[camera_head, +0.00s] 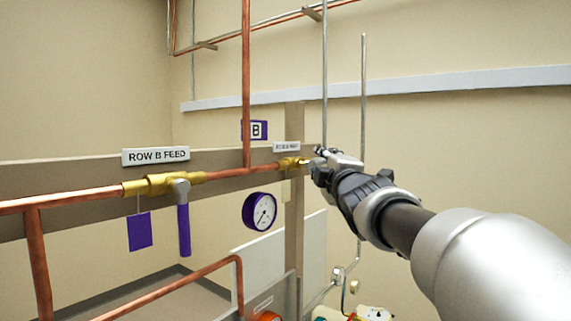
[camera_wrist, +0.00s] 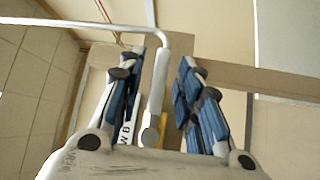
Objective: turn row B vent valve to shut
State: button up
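The row B vent valve (camera_head: 291,162) is a small brass fitting at the right end of the copper line in the head view, under a small sign (camera_head: 287,146). My gripper (camera_head: 318,157) is just right of it, close up, and its fingers hide the valve's right side and any handle. In the wrist view my gripper (camera_wrist: 172,62) has its two fingers apart.
The row B feed valve (camera_head: 160,184), with a purple lever (camera_head: 184,228) hanging down, and a purple tag (camera_head: 139,231) are to the left. A gauge (camera_head: 260,211) is below the line. Thin steel pipes (camera_head: 363,90) rise near my gripper. A wooden post (camera_head: 294,230) stands below.

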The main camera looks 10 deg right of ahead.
grip_shut()
dwell(0.7)
